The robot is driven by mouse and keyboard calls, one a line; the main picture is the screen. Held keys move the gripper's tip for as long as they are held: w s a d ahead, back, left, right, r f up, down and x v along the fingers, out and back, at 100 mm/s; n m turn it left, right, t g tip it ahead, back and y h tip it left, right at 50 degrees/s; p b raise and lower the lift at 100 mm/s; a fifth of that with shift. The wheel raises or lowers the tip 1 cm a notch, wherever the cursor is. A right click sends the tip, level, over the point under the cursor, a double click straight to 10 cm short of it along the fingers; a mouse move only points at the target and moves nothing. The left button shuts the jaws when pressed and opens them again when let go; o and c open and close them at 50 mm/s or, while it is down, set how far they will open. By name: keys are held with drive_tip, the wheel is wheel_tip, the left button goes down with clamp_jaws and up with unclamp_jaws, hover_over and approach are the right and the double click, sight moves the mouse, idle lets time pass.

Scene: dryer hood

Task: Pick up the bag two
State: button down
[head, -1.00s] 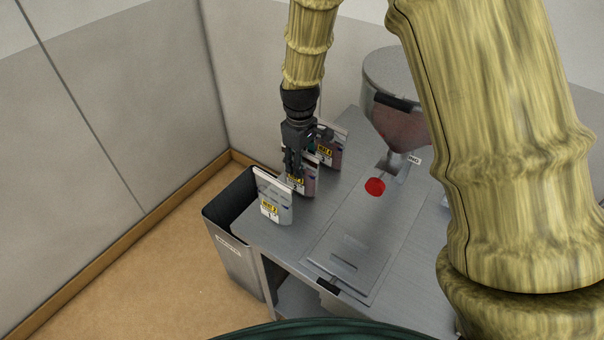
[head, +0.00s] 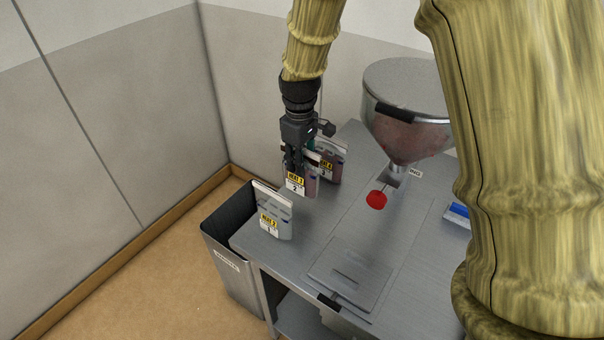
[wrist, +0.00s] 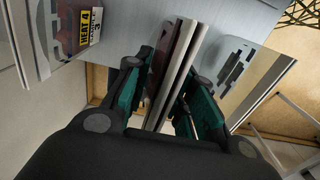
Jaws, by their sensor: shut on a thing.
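Bag two (head: 312,186), with a yellow label and a 2 beneath it, is gripped near its top and held a little above the metal table (head: 255,242). My gripper (head: 296,166) is shut on it from above. In the wrist view the bag (wrist: 182,62) shows edge-on between the two green-padded fingers. A bag marked 1 (head: 284,220) stands at the near left table edge. A bag marked 3 (head: 334,168) stands behind, partly hidden by my gripper.
A metal hopper (head: 405,105) with a red knob (head: 376,200) under it stands right of the bags. A dark bin (head: 230,235) is against the table's left side. A flat plate (head: 350,272) and a blue item (head: 458,211) lie on the table.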

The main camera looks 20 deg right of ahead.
wheel_tip(320, 180, up, 12)
drive_tip(key=b, duration=0.3)
drive_tip(key=shift+f, duration=0.1)
drive_tip(key=shift+r, duration=0.6)
drive_tip(key=shift+r, duration=0.1)
